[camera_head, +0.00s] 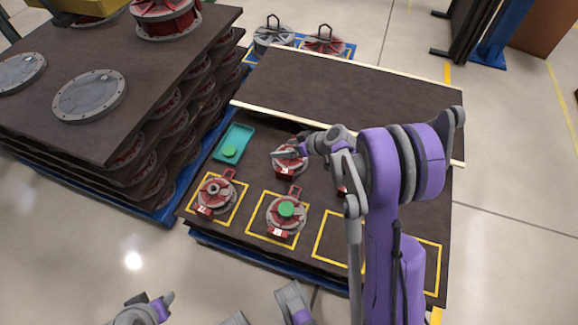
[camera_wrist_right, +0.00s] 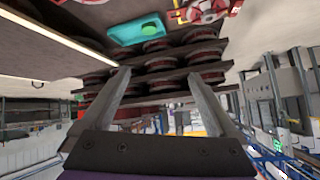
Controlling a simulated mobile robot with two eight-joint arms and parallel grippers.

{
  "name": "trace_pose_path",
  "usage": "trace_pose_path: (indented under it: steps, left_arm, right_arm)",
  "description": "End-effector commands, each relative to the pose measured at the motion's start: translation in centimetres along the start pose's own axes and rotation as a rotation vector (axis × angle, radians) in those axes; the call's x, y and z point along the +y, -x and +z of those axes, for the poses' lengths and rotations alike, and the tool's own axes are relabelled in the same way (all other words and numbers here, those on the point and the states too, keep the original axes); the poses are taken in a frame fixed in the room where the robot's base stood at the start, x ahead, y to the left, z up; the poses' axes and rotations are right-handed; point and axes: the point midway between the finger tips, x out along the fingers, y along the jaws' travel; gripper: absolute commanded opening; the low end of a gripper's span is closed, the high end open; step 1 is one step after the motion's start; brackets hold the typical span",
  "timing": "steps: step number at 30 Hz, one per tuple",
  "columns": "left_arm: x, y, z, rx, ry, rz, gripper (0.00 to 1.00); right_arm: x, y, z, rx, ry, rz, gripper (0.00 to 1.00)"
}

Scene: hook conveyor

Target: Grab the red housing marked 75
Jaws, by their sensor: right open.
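Red housings with grey parts sit on the dark table in the head view: one at the left (camera_head: 214,195), one with a green disc on top (camera_head: 285,215), and one farther back (camera_head: 289,168). Another is mostly hidden behind my right arm (camera_head: 342,187). Their white labels are too small to read, so I cannot tell which is marked 75. My right gripper (camera_head: 286,153) is over the back housing, its jaws open and empty in the wrist view (camera_wrist_right: 160,82). A red housing shows at that view's top edge (camera_wrist_right: 203,10). My left gripper (camera_head: 166,302) is low at the bottom left, away from the table.
A teal tray (camera_head: 235,139) with a green disc lies beside the back housing. Yellow squares mark the table's front; those at the right look empty. A raised dark shelf (camera_head: 350,92) runs behind. A tall stack of dark boards (camera_head: 120,130) stands at the left.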

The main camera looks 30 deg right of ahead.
Motion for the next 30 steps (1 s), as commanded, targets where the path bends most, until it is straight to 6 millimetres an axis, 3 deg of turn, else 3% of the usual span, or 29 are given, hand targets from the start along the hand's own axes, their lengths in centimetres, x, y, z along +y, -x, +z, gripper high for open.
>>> trace_pose_path:
  steps: [1,6,12,18,30]
  left_arm:
    - [0.0,-1.7,0.7,-0.006,0.0,0.0,0.5]
    - [0.0,-4.8,1.7,-0.018,0.0,0.0,0.5]
    - [0.0,-7.0,2.4,-0.025,0.0,0.0,0.5]
    - [0.0,-7.6,2.5,-0.027,0.0,0.0,0.5]
    - [0.0,-8.6,2.8,-0.03,0.0,0.0,0.5]
  right_arm:
    - [2.7,-2.1,2.2,0.033,0.012,0.003,0.94]
    - [9.6,-6.2,7.7,0.166,0.082,0.019,0.94]
    - [14.5,-8.4,12.9,0.281,0.151,0.055,0.94]
    - [15.8,-9.0,14.3,0.32,0.176,0.071,0.94]
    - [16.1,-14.0,12.6,0.319,0.177,0.07,0.94]
